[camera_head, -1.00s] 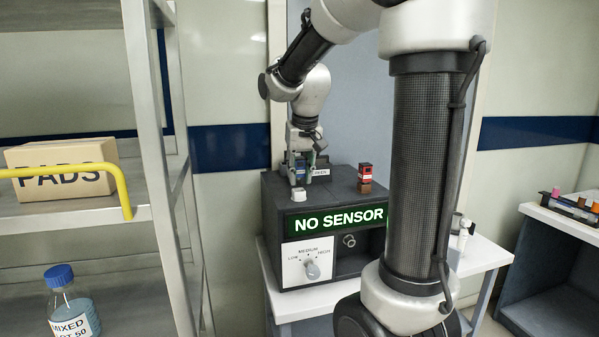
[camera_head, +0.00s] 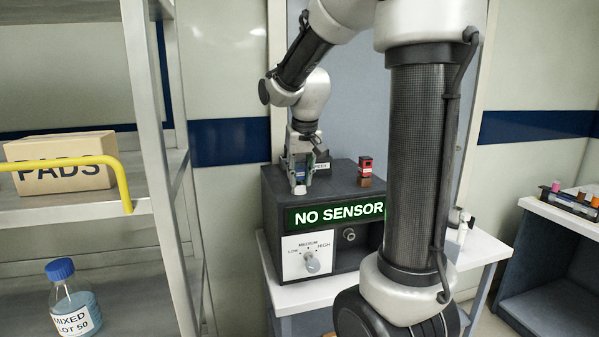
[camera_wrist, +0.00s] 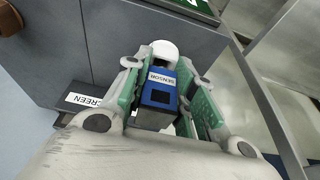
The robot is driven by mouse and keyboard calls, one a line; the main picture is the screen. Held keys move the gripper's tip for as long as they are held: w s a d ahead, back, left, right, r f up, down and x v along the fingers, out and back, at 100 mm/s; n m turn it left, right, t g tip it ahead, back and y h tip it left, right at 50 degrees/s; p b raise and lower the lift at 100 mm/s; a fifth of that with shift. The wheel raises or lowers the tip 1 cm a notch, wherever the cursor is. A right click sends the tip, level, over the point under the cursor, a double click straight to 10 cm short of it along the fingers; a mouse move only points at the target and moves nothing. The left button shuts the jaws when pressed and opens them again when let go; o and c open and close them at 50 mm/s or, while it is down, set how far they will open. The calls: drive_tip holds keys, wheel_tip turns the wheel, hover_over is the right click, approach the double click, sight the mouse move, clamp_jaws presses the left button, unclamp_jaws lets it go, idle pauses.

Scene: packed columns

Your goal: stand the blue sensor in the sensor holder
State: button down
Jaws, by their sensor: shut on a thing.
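The blue sensor (camera_wrist: 160,92), labelled SENSOR, is between the fingers of my gripper (camera_wrist: 172,88). In the head view, the sensor (camera_head: 300,174) shows as a small blue patch, mostly covered by the fingers of my gripper (camera_head: 300,178). It is over the front left of the dark cabinet's top. A white rounded piece (camera_wrist: 164,50) is just beyond the sensor in the wrist view and low at the fingers in the head view (camera_head: 299,190). I cannot make out the sensor holder or whether the sensor touches it.
The dark cabinet (camera_head: 345,240) shows a green NO SENSOR sign (camera_head: 335,214). A red and brown block stack (camera_head: 365,172) stands right of my gripper. A label ending in CREEN (camera_wrist: 84,99) is beside my gripper. A metal shelf (camera_head: 150,110) stands to the left.

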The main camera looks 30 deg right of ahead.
drive_tip(key=shift+f, duration=0.3)
drive_tip(key=c, duration=1.1)
unclamp_jaws()
drive_tip(key=d+v, duration=0.1)
drive_tip(key=v, duration=1)
drive_tip(key=shift+a+r, duration=0.4)
drive_tip(key=shift+a, duration=0.1)
drive_tip(key=shift+s, duration=0.1)
drive_tip(key=s+a+f+n, duration=0.1)
drive_tip(key=s+f, duration=0.2)
drive_tip(key=s, duration=0.3)
drive_tip(key=s+a+f+n, duration=0.1)
drive_tip(key=s+f, duration=0.2)
drive_tip(key=s, duration=0.4)
drive_tip(key=s+a+f+n+t+y, duration=0.1)
drive_tip(key=s+a+f, duration=0.1)
drive_tip(key=s, duration=0.4)
drive_tip(key=shift+s+f, duration=0.3)
drive_tip(key=shift+f, duration=0.4)
